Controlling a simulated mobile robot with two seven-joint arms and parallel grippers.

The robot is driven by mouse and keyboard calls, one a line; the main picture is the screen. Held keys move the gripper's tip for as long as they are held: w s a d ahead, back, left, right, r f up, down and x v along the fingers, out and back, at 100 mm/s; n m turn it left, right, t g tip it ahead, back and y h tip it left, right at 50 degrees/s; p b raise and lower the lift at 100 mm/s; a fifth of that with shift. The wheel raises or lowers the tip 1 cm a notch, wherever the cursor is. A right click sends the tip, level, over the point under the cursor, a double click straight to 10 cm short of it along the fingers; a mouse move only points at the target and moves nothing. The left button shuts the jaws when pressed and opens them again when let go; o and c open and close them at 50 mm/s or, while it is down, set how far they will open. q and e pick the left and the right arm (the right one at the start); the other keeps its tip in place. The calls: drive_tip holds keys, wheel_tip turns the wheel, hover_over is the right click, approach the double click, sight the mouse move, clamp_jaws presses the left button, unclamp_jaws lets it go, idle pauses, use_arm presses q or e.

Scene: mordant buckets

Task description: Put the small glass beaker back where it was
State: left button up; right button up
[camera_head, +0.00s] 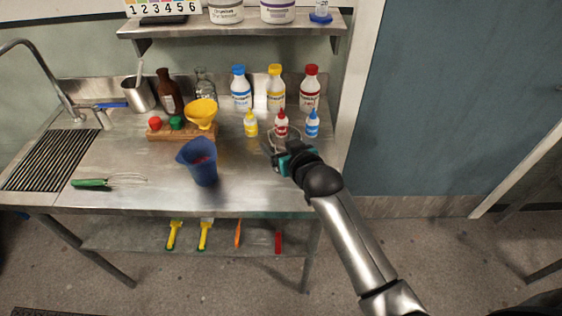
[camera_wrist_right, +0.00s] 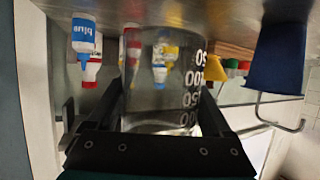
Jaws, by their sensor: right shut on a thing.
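The small glass beaker (camera_wrist_right: 163,75) is clear, with white volume marks, and fills the middle of the right wrist view, which looks upside down. In the head view only its faint glass edge (camera_head: 268,143) shows, at the right of the steel counter. My right gripper (camera_head: 285,151) hides much of it there. In the wrist view the two black fingers of my right gripper (camera_wrist_right: 160,118) stand either side of the beaker, shut on it. I cannot tell whether its base touches the counter. My left gripper is not in view.
Small yellow (camera_head: 250,124), red (camera_head: 281,123) and blue (camera_head: 312,123) bottles stand just behind the beaker, with taller bottles behind them. A blue jug (camera_head: 200,162) stands to its left. The counter (camera_head: 250,190) is clear in front, between jug and gripper.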

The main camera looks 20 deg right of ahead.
drive_tip(key=shift+f+b, duration=0.6)
drive_tip(key=shift+f, duration=1.95)
drive_tip(key=shift+f, duration=0.15)
drive_tip(key=o, duration=1.2)
drive_tip(key=shift+o, duration=0.2)
drive_tip(key=shift+r, duration=0.25)
drive_tip(key=p+v, duration=0.2)
drive_tip(key=v, duration=1)
drive_tip(key=shift+f, duration=0.1)
